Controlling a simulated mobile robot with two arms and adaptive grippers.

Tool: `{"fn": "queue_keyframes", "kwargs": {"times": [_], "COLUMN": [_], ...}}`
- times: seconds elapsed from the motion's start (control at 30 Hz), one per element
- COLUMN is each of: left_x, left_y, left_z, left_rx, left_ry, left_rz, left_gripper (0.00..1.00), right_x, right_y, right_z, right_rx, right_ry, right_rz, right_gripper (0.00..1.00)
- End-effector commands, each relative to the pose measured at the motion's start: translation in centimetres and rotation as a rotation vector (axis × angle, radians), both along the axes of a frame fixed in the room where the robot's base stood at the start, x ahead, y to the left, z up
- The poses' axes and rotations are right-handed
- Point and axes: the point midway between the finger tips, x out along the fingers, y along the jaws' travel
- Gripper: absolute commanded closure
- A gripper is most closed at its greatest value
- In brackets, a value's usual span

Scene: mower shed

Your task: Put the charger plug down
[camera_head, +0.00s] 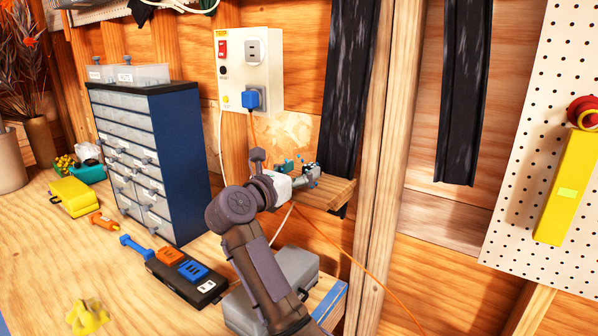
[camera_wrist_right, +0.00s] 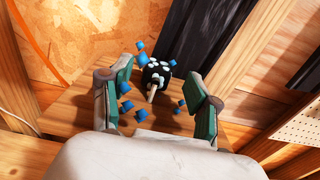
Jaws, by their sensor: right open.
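My right gripper (camera_head: 299,168) is open at a small wooden shelf (camera_head: 338,192) on the wall. In the right wrist view its two green fingers (camera_wrist_right: 158,84) stand apart. A small black piece with white patches (camera_wrist_right: 156,70) and a pale stub shows in the space between and beyond them, over the shelf (camera_wrist_right: 75,112); several blue bits surround it. I cannot tell if this is the charger plug, or whether a finger touches it. A blue plug (camera_head: 251,99) with an orange cord sits in the lower socket of the wall panel (camera_head: 269,72). My left gripper is out of view.
A blue drawer cabinet (camera_head: 182,160) stands on the workbench (camera_head: 40,275) at left. A black strip (camera_head: 183,279) with orange and blue pieces and a grey case (camera_head: 292,266) lie near my forearm. Dark hanging strips (camera_head: 348,85) and a wooden post (camera_head: 385,130) flank the shelf.

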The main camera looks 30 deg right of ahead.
Motion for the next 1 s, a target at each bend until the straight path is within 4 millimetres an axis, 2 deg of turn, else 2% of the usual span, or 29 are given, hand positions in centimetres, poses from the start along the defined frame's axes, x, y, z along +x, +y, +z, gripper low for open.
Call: {"fn": "queue_keyframes", "kwargs": {"times": [0.17,0.4,0.6,0.77,1.0], "left_x": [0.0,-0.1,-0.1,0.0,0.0], "left_y": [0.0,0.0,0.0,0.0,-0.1], "left_z": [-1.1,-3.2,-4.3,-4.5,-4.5], "left_rx": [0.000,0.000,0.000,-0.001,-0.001], "left_ry": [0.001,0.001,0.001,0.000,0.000], "left_rz": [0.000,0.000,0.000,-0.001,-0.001], "left_gripper": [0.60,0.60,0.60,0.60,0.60], "right_x": [-0.7,-2.8,-4.1,-4.6,-4.7], "right_y": [2.1,7.0,9.9,11.0,11.1], "right_z": [-0.2,-0.3,-0.1,0.1,0.2], "right_rx": [0.002,0.003,0.001,0.000,-0.001], "right_ry": [-0.003,-0.002,-0.001,-0.001,0.000], "right_rz": [0.005,0.005,0.002,0.000,-0.001], "right_gripper": [0.39,0.39,0.39,0.39,0.39]}}
